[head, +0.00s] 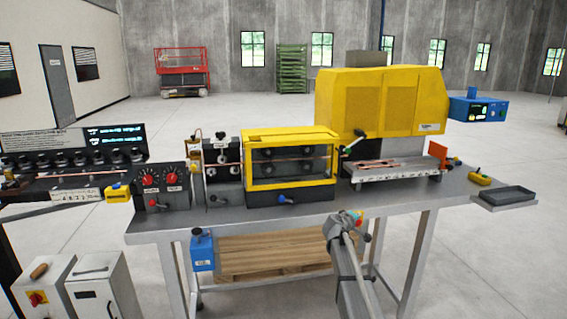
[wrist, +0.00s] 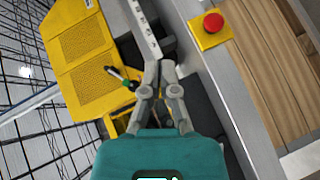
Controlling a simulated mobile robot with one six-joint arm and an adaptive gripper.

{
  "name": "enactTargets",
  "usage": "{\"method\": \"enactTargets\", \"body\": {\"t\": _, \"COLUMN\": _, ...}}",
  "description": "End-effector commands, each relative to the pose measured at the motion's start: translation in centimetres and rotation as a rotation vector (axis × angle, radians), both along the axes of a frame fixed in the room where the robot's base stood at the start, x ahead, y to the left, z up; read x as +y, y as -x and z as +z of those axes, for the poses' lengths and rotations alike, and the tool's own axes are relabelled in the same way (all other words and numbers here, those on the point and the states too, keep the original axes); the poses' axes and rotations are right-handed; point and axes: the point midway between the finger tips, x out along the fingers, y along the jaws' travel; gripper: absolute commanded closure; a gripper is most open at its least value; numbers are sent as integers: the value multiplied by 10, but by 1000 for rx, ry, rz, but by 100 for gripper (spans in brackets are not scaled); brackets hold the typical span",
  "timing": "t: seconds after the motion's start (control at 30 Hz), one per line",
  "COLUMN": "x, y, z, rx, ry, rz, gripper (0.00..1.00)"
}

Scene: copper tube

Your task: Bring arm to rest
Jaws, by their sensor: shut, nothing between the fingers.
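My gripper (wrist: 161,70) shows in the wrist view, its grey fingers closed together with nothing held between them. Its teal body fills the lower middle of that view. In the head view my arm rises from the bottom, right of the middle, to the front edge of the steel workbench (head: 400,213); the fingers are too small to make out there.
The bench carries a big yellow machine (head: 375,100), a yellow guarded roller unit (head: 290,140) and a grey tray (head: 508,194). A lever (wrist: 122,77) sticks out in the wrist view. A red stop button (wrist: 213,22) sits on a yellow base. Open floor lies right.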

Motion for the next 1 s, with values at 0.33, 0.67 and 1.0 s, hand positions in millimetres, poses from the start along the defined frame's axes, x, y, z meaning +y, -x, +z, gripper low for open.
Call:
{"method": "enactTargets", "body": {"t": 0.33, "x": 8, "y": 155, "z": -70, "rx": 175, "ry": -424, "rz": -251, "gripper": 100}}
{"method": "enactTargets", "body": {"t": 0.67, "x": 57, "y": 301, "z": -123, "rx": 442, "ry": -808, "rz": -419, "gripper": 100}}
{"method": "enactTargets", "body": {"t": 1.0, "x": 112, "y": 408, "z": -139, "rx": 703, "ry": -1073, "rz": -484, "gripper": 100}}
